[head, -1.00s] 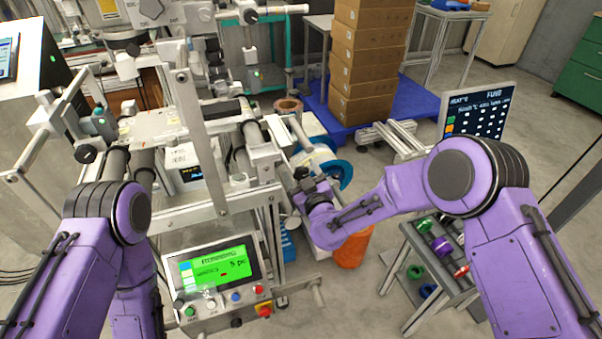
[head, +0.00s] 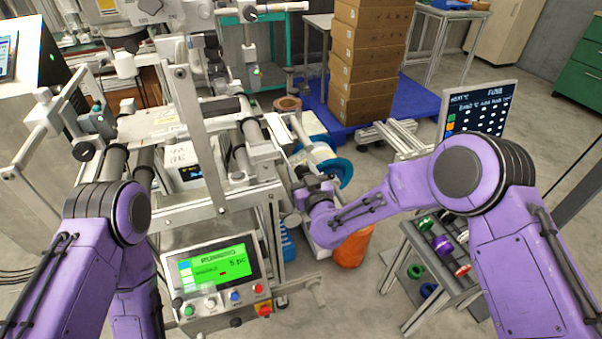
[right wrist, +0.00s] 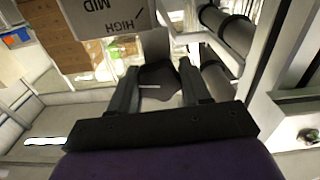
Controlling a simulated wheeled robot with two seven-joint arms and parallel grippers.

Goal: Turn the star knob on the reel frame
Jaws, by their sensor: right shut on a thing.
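The dark star knob (right wrist: 160,86) sits between the two fingers of my right gripper (right wrist: 160,92) in the right wrist view. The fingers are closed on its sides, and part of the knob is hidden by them. In the head view my right gripper (head: 306,188) is at the right side of the metal reel frame (head: 205,140), where the knob is too small and covered to make out clearly. My left arm hangs at the lower left, and its gripper is out of view.
A grey plate marked HIGH and MID (right wrist: 108,18) is close above the fingers in the wrist view. A green-screen control panel (head: 215,272) is at the frame's front. A cart with coloured spools (head: 442,243) and an orange container (head: 352,248) stand to the right.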

